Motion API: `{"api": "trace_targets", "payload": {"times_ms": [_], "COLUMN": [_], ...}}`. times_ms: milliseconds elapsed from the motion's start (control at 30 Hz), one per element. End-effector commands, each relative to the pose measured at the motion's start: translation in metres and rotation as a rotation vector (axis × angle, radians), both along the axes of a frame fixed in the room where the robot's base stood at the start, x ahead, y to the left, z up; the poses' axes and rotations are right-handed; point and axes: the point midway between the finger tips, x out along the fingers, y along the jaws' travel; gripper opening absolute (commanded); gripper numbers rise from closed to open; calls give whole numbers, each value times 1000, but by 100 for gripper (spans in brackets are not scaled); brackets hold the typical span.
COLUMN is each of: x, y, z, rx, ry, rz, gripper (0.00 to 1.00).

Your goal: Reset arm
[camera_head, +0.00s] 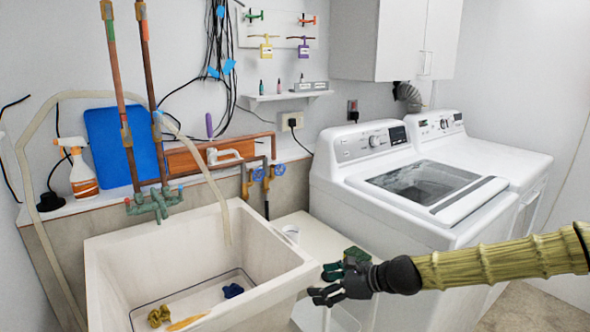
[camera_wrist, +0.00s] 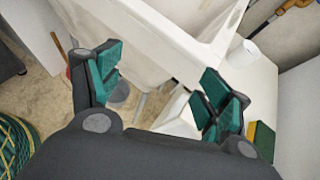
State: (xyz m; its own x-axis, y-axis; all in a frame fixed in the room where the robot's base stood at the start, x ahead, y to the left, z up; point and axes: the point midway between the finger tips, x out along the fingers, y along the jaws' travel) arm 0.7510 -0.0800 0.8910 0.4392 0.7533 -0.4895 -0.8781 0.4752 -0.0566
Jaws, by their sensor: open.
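My gripper (camera_head: 328,284) reaches in from the right in the head view, at the right front corner of the utility sink (camera_head: 103,262). In the wrist view my gripper (camera_wrist: 163,92) has its two green-padded fingers spread wide apart, with nothing between them. The sink's outer wall (camera_wrist: 150,45) shows beyond the fingers. A green and yellow sponge (camera_wrist: 262,140) lies on a white surface just right of the right finger. The sponge also shows behind my gripper in the head view (camera_head: 357,254).
A white cup (camera_head: 291,233) stands on the ledge between the sink and the washing machine (camera_head: 385,215). The sink holds a dark blue cloth (camera_head: 233,291) and yellow items. A spray bottle (camera_head: 80,172) stands at the back left. Floor shows at the lower right.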

Motion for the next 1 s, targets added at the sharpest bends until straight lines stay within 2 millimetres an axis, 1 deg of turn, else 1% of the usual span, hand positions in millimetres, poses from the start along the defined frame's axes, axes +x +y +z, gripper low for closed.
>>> {"api": "trace_targets", "payload": {"times_ms": [167, 267, 367, 400, 467, 500, 567, 600, 667, 700, 767, 800, 867, 900, 967, 1000], "x": [-20, -35, -55, -66, -85, -100, -124, -140, -163, -180, -204, -220, -243, -259, -281, -296], "y": [11, 17, 23, 25, 28, 29, 29, 27, 24, 21, 15, 10, 1, -6, -16, -24], "z": [-34, -58, -87, -102, -126, -143, -169, -185, -208, -222, -241, -253, -269, -279, -291, -299], "rx": [-81, -137, -208, -244, -304, -349, -419, -464, -528, -570, -630, -668, -722, -757, -806, -836], "ry": [-15, -27, -45, -53, -67, -80, -101, -116, -140, -156, -179, -196, -222, -239, -267, -285], "rz": [54, 96, 151, 181, 234, 277, 347, 394, 469, 521, 600, 654, 738, 794, 882, 940], "gripper": [78, 78, 78, 78, 78, 78, 78, 78, 78, 78, 78, 78, 78, 78, 78, 78]}}
